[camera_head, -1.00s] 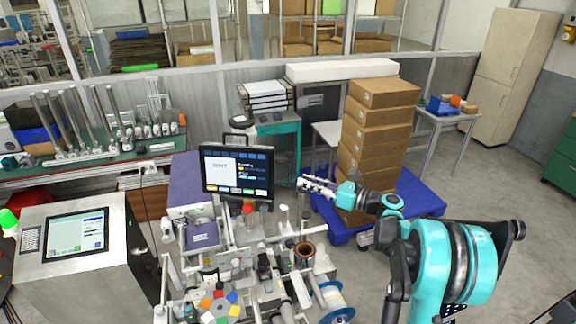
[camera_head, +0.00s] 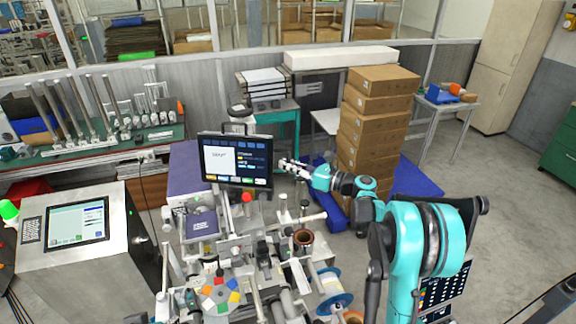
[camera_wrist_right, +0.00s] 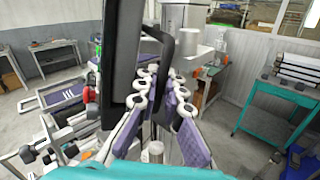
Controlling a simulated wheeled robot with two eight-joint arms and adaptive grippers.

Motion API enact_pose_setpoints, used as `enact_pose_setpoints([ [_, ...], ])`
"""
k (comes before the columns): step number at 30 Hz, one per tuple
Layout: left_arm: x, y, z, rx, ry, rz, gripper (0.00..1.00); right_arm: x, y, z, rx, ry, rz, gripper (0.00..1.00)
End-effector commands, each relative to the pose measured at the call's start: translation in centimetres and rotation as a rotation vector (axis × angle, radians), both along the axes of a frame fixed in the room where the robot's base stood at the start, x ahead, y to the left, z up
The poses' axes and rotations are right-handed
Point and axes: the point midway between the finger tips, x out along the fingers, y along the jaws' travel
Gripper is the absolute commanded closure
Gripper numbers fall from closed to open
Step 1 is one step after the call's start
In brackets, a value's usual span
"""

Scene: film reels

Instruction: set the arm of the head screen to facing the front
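The head screen (camera_head: 236,162) is a dark-framed monitor with a lit display, mounted upright on the machine. Its display faces my head camera, turned slightly. Its supporting arm is mostly hidden behind it. In the right wrist view the screen (camera_wrist_right: 120,55) is seen nearly edge-on, with a curved black handle (camera_wrist_right: 169,48) at its side. My right gripper (camera_head: 284,164) is just right of the screen's edge. In the wrist view the right gripper (camera_wrist_right: 162,82) has its fingers apart, with the black handle between or just beyond them; contact is unclear. My left gripper is out of view.
The machine below the screen carries rollers, a red knob (camera_head: 247,197) and a coloured disc (camera_head: 220,295). A stack of cardboard boxes (camera_head: 375,125) stands on a blue pallet right of my gripper. A steel console (camera_head: 85,255) stands at left. Open floor lies at right.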

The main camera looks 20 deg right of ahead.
Motion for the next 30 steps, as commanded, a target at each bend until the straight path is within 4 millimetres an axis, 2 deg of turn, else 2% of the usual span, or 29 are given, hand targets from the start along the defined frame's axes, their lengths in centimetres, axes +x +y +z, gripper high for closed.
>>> enact_pose_setpoints([
  [8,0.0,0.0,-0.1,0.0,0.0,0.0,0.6,0.1,-0.2,0.0,0.0,0.0,0.007,1.0],
  [16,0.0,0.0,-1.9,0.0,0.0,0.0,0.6,1.5,-2.5,-0.2,0.002,-0.002,0.189,1.0],
  [21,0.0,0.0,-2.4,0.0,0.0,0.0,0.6,2.3,-3.6,0.0,0.0,-0.001,0.307,1.0],
  [30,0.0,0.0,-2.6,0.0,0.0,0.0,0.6,3.0,-4.4,0.1,-0.021,0.002,0.325,1.0],
])
